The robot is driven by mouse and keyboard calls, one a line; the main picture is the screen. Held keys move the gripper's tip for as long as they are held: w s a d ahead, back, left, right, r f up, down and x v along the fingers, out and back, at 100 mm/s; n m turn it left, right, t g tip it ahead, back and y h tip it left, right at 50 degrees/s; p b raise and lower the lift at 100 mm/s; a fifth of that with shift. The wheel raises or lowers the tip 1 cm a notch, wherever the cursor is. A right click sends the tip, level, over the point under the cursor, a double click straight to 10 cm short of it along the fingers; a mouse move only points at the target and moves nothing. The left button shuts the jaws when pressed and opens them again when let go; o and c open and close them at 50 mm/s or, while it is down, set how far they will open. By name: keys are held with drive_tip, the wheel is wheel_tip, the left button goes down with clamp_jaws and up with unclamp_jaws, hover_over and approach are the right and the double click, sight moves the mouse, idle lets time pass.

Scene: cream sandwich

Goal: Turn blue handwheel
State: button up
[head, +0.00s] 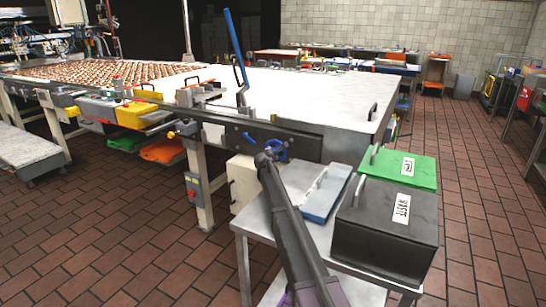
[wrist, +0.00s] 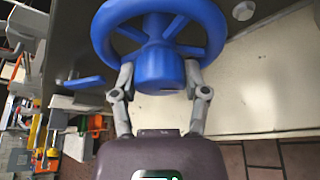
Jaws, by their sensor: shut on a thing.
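The blue handwheel (wrist: 205,18) fills the top middle of the wrist view, with a thick round hub (wrist: 159,72) facing my gripper. In the head view the handwheel (head: 278,151) is small, on the side of the long machine, and partly hidden by my arm. My gripper (wrist: 160,80) has one finger on each side of the hub and is shut on it. The fingertips touch the hub's sides below the rim. In the head view my gripper (head: 266,155) is at the wheel, its fingers too small to make out.
A metal side table (head: 246,222) stands in front, bearing a black box (head: 385,232), a green box (head: 412,170) and a blue-grey tray (head: 327,195) close to my arm. A blue lever (head: 235,48) rises from the machine.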

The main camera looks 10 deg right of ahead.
drive_tip(key=shift+s+d+m, duration=0.1)
drive_tip(key=shift+d+m, duration=0.1)
drive_tip(key=shift+m, duration=0.3)
drive_tip(key=o, duration=1)
drive_tip(key=shift+o, duration=0.7)
drive_tip(key=shift+a, duration=0.1)
